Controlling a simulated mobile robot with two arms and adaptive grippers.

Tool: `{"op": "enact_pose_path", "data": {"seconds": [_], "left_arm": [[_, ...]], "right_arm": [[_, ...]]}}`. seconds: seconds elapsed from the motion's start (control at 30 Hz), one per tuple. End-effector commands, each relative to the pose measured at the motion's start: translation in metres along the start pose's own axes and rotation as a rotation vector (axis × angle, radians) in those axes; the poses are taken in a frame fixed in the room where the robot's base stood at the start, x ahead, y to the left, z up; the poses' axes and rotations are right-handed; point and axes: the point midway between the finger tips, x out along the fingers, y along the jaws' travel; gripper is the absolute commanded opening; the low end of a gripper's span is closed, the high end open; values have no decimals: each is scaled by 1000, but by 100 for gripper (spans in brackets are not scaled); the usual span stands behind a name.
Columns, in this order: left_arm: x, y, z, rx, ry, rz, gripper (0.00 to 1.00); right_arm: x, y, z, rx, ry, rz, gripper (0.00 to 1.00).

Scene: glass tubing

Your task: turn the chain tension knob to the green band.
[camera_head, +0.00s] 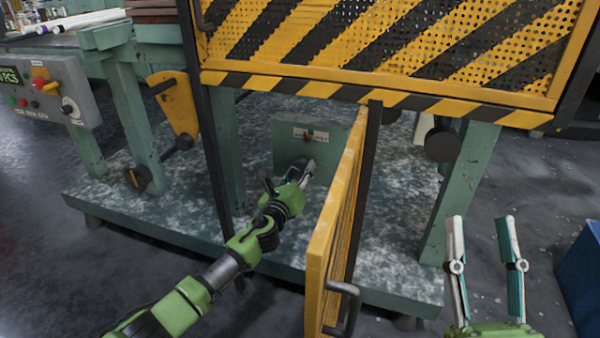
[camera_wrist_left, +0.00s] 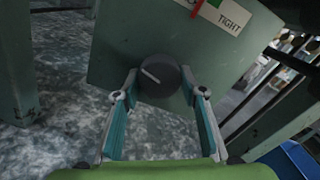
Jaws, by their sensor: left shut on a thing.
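A dark round knob (camera_wrist_left: 156,80) with a pale line on its face sits on a green plate (camera_wrist_left: 125,45), which also shows in the head view (camera_head: 287,142). My left gripper (camera_head: 301,168) reaches past the open yellow door to this plate. In the left wrist view its two fingertips (camera_wrist_left: 159,84) are on either side of the knob, shut on it. The rest of the scale is cut off. My right gripper (camera_head: 483,222) is open and empty.
The yellow mesh door (camera_head: 338,225) stands open just right of my left arm. A striped yellow-black guard (camera_head: 400,50) hangs above. Green machine legs (camera_head: 460,190) stand on both sides. A control box (camera_head: 50,90) is at left, a blue bin (camera_head: 580,265) at right.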

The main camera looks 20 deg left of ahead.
Motion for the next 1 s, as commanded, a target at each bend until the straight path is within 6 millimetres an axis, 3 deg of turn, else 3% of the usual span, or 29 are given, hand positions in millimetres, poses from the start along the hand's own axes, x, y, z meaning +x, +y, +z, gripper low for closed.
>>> {"op": "enact_pose_path", "data": {"seconds": [0.47,1.0], "left_arm": [[0,-1,1,-448,-1,0,17],[0,-1,1,-754,-1,2,17]], "right_arm": [[2,-1,-9,1,40,-3,40],[-2,-1,7,4,-29,1,40]]}}
